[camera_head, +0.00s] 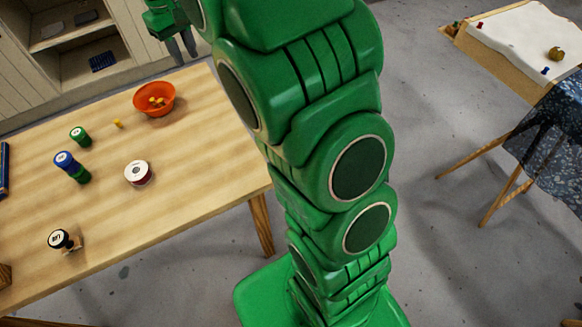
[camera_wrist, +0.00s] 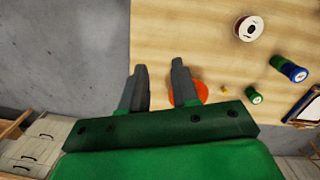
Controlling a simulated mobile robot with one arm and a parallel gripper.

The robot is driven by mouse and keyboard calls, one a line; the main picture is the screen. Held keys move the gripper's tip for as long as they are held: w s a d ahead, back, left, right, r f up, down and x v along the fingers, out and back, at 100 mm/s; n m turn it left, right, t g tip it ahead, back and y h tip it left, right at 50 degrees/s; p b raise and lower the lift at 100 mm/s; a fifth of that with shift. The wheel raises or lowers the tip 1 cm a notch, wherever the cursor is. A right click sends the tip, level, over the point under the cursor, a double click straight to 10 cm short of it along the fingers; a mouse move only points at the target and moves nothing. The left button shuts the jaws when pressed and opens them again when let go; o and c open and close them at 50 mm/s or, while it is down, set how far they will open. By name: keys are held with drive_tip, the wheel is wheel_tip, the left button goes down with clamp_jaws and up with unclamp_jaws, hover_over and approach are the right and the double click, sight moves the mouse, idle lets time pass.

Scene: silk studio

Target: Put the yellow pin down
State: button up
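A small yellow pin (camera_head: 117,123) sits on the wooden table near the orange bowl; it also shows in the wrist view (camera_wrist: 224,90). My gripper (camera_head: 182,60) is at the top of the head view, near the far edge of the table. In the wrist view my gripper (camera_wrist: 159,66) has its two fingers apart, with nothing visible between them.
The table (camera_head: 205,150) also holds green (camera_head: 80,137) and blue (camera_head: 66,161) spools, a white-topped dark red spool (camera_head: 138,173) and a stamp (camera_head: 62,240). A shelf unit (camera_head: 110,45) stands behind. A frame with white cloth (camera_head: 520,35) stands right.

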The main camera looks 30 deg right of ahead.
drive_tip(key=s+d+m, duration=0.1)
drive_tip(key=s+d, duration=0.2)
drive_tip(key=s, duration=1.6)
drive_tip(key=s+d+f+m+g, duration=0.1)
drive_tip(key=s+d+m, duration=0.1)
drive_tip(key=s, duration=1.8)
drive_tip(key=shift+d+m, duration=0.3)
drive_tip(key=shift+d, duration=0.4)
